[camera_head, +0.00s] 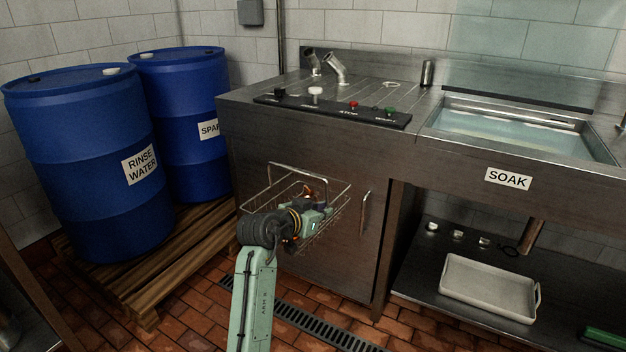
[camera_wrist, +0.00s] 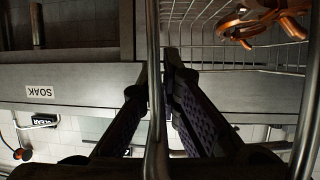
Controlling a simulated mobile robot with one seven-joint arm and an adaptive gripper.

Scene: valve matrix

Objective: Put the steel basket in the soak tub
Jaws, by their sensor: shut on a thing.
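The steel basket (camera_head: 328,228) is a wire basket with a raised handle. It hangs in the air in front of the steel cabinet, roughly level, with copper-coloured parts inside. My gripper (camera_head: 316,214) is shut on it at its near side. In the wrist view my gripper's fingers (camera_wrist: 168,88) close together by a wire upright, and the basket mesh (camera_wrist: 235,55) and a copper-coloured part (camera_wrist: 265,22) show beyond. The exact grip point is partly hidden. The soak tub (camera_head: 610,158), labelled SOAK, holds water at the right, higher than the basket and apart from it.
A control panel (camera_head: 335,112) with knobs tops the cabinet (camera_head: 335,265), whose door has a vertical handle. A shelf under the tub bears a pale tray (camera_head: 488,287). Blue drums (camera_head: 85,165) stand on a wooden pallet (camera_head: 190,262) at left. The tiled floor has a drain grate (camera_head: 315,325).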

